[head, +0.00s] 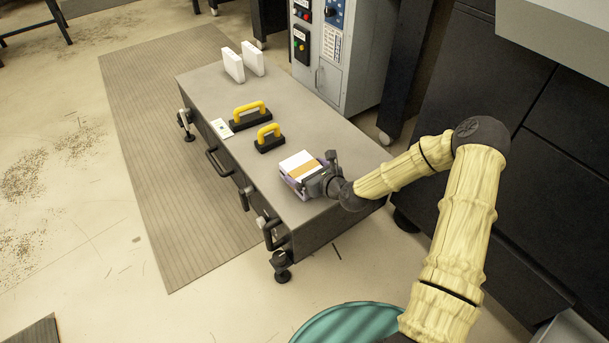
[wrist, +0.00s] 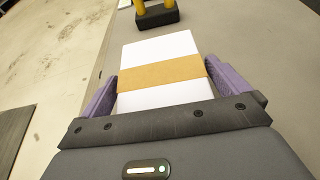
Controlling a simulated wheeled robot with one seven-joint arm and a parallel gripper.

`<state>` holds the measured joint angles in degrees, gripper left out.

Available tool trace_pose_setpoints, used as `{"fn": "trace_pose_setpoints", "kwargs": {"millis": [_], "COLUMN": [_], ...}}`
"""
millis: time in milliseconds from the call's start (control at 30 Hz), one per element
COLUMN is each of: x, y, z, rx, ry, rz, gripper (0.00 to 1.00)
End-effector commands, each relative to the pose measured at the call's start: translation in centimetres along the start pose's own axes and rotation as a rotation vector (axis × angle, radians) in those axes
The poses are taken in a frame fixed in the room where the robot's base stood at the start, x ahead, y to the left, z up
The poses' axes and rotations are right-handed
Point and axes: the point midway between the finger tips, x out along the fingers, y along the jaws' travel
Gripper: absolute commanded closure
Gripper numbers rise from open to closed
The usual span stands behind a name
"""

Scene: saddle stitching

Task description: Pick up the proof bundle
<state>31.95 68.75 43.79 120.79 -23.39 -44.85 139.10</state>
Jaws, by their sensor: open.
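The proof bundle (head: 296,163) is a white block of sheets with a tan band around its middle, lying on the near part of the grey bench top. It also shows in the wrist view (wrist: 155,52), with its tan band across it. My gripper (head: 300,178) is at the near end of the bundle. In the wrist view its two purple fingers (wrist: 167,92) stand open, one on each side of the bundle. I cannot tell whether either finger touches it. The bundle's near end is hidden behind the gripper body.
Two yellow-handled black blocks (head: 268,138) (head: 250,115) stand farther along the bench (head: 208,87). A small white card (head: 222,128) lies at its left edge, and two white upright blocks (head: 233,65) stand at the far end. A grey control cabinet (head: 330,75) stands behind.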

Motion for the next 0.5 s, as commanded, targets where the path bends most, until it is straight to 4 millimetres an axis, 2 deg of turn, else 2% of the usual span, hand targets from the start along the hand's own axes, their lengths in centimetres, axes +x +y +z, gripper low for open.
{"fn": "trace_pose_setpoints", "kwargs": {"millis": [100, 367, 500], "x": [-0.01, -0.02, -0.01], "y": [0.00, -0.01, -0.02], "z": [-0.01, -0.02, 0.13], "rx": [0.000, 0.000, -0.001], "ry": [0.000, 0.000, -0.003], "rz": [0.000, 0.000, -0.001], "gripper": [0.02, 0.52, 0.52]}}
